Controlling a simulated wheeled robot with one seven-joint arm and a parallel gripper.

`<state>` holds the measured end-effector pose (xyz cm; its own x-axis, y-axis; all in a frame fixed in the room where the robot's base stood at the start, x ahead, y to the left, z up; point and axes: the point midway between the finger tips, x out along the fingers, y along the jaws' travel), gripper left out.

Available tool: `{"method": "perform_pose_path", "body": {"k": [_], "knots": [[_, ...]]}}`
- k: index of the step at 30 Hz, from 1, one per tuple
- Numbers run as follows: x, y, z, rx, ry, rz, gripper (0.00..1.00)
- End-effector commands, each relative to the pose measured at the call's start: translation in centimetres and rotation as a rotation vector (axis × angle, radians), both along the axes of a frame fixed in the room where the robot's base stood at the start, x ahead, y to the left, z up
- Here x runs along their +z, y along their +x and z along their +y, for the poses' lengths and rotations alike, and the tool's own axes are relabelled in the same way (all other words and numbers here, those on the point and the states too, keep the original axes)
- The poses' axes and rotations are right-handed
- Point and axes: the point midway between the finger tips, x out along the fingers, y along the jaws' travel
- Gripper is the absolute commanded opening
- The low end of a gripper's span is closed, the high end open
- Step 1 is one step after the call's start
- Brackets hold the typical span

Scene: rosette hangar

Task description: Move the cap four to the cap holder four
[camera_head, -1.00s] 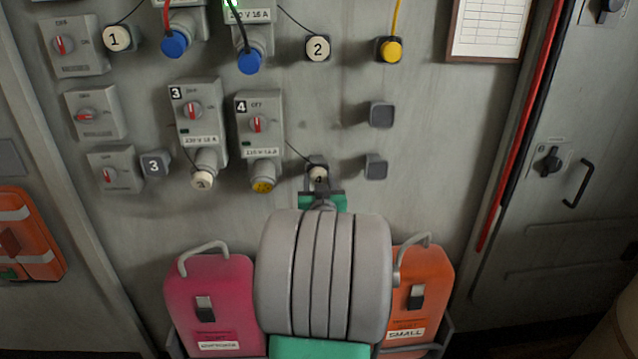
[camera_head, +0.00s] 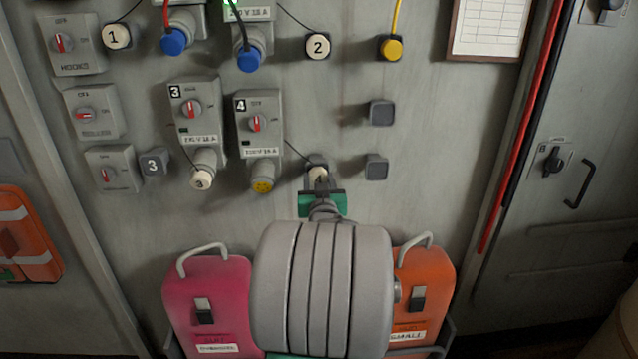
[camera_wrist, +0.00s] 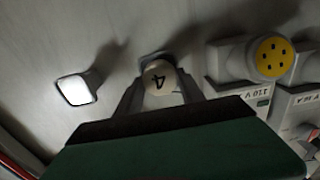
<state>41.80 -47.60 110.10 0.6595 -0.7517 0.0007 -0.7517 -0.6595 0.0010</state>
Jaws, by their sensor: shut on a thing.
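Cap four (camera_head: 318,174) is a round cream cap marked 4. In the wrist view cap four (camera_wrist: 162,79) sits between the two grey fingers of my gripper (camera_wrist: 163,92). My gripper (camera_head: 319,178) is shut on it, close to the wall. Cap holder four (camera_head: 316,160) is a dark square block on the wall directly behind the cap. Its upper edge shows past the cap in the wrist view (camera_wrist: 154,58). I cannot tell whether the cap touches the holder or is fully on it. A thin dark cord runs from the cap toward the socket-four box (camera_head: 259,125).
The uncovered yellow socket (camera_head: 263,186) is left of my gripper. Empty dark holders (camera_head: 381,113) (camera_head: 376,167) stick out to the right. Cap three (camera_head: 202,181) covers the neighbouring socket. Pink (camera_head: 208,300) and orange (camera_head: 424,290) cases stand below, either side of my arm.

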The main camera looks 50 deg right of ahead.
Motion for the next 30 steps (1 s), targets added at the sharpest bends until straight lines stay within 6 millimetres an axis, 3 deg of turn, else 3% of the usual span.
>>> {"method": "perform_pose_path", "body": {"k": [30], "knots": [[0.06, 0.44, -0.46, 0.001, -0.002, -0.001, 0.0]]}}
